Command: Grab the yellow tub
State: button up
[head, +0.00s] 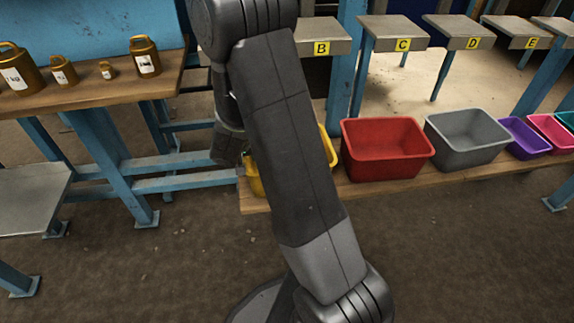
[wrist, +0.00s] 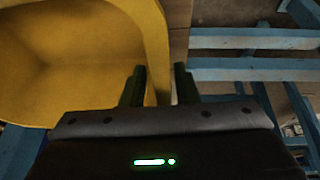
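The yellow tub (head: 254,180) stands at the left end of the low wooden bench, mostly hidden behind my arm in the head view. In the wrist view the yellow tub (wrist: 75,85) fills the upper left, with its inside showing. My gripper (wrist: 160,78) is at the tub's right-hand wall. Its two fingers are apart, the left one on the inner side and the right one on the outer side, with the rim between them. A gap shows beside the right finger; contact on the left is unclear. The fingertips are not clear in the head view.
A red tub (head: 386,150), a grey tub (head: 467,137), a purple tub (head: 524,138) and a pink tub (head: 551,133) stand along the bench (head: 400,186) to the right. Brass weights (head: 144,57) sit on a table (head: 100,92) at left. Blue posts and rails are close by.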

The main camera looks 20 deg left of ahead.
grip_shut()
dwell(1.2)
